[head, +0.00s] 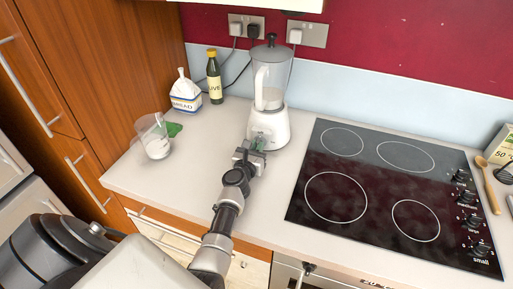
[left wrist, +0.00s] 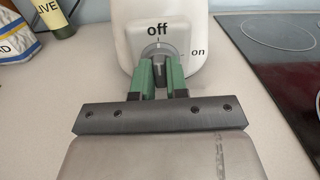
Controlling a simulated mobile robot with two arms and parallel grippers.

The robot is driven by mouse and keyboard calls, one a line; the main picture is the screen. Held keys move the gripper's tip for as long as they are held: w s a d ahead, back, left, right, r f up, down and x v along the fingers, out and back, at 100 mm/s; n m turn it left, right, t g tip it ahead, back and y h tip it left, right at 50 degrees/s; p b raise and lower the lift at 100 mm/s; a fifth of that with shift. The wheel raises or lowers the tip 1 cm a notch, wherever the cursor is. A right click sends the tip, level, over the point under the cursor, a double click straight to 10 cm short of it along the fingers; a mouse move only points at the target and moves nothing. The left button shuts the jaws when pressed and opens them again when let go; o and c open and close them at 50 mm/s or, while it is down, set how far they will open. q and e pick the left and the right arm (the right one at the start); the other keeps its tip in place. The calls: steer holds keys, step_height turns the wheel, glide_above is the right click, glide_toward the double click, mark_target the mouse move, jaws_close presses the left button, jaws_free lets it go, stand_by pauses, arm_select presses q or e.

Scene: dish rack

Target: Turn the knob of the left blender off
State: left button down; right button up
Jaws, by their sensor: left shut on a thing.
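The white blender (head: 269,127) with a clear jug and black lid stands on the counter near the back wall. My left gripper (head: 256,147) reaches the front of the base. Its green fingers (left wrist: 158,75) are shut on the dark knob (left wrist: 158,70) between them. The knob's upper end points up at "off". My right gripper is not in view.
A black hob (head: 385,185) lies right of the blender. A measuring jug (head: 155,140), a bread bag (head: 185,95) and a green olive bottle (head: 214,80) stand to the left. Sockets with cables are on the wall behind. Bare counter (head: 190,185) lies left of my arm.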

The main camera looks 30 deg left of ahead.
arm_select(q)
steer(key=c, duration=1.1)
jaws_free()
steer(key=shift+c, duration=0.2)
steer(key=shift+s, duration=0.15)
steer(key=shift+s+d, duration=0.15)
steer(key=shift+s, duration=0.2)
steer(key=v, duration=1)
steer(key=shift+p, duration=0.4)
